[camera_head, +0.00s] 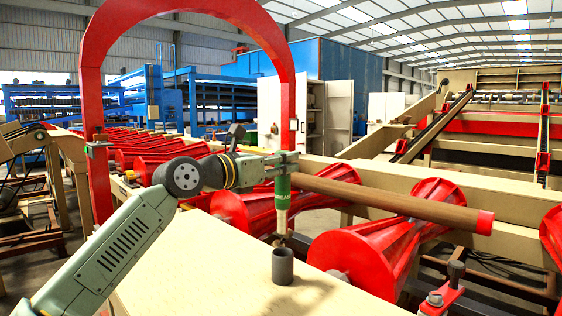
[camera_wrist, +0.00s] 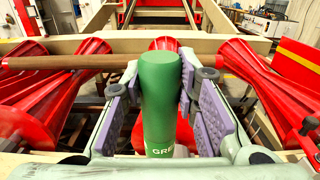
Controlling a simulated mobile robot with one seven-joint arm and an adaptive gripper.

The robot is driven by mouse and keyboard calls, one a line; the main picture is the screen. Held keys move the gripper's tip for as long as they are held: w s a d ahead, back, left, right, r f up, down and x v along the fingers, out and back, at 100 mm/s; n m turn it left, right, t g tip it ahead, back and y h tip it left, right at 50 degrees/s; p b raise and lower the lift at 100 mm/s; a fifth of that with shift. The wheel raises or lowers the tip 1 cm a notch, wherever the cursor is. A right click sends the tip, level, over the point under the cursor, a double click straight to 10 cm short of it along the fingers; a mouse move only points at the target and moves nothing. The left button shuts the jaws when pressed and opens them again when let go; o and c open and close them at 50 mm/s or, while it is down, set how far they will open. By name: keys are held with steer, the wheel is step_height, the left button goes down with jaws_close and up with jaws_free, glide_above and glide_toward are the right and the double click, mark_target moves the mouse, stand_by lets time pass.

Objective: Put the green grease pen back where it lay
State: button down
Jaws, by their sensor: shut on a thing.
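My gripper (camera_head: 286,164) is shut on the green grease pen (camera_head: 282,192). The pen hangs upright, with a green upper part, a pale lower body and its narrow end down. In the wrist view the pen's green barrel (camera_wrist: 160,92) stands between the purple-grey pads of my gripper (camera_wrist: 162,108), with part of a white label showing. A short dark grey open cup (camera_head: 282,267) stands on the pale board top (camera_head: 190,262). The pen's lower end appears just above or behind the cup's rim; I cannot tell which. The cup is not visible in the wrist view.
Red flared rollers (camera_head: 375,245) and a brown log (camera_head: 395,200) with a red end lie just behind and right of the pen. A red arch (camera_head: 92,120) rises at the left. A red bracket with a dark knob (camera_head: 448,285) is at the lower right. The board left of the cup is clear.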

mark_target(279, 210)
steer(key=shift+f+b, duration=4.25)
steer(key=shift+f, duration=1.15)
steer(key=c, duration=1.2)
jaws_free()
steer(key=v, duration=1.2)
steer(key=shift+r, duration=0.1)
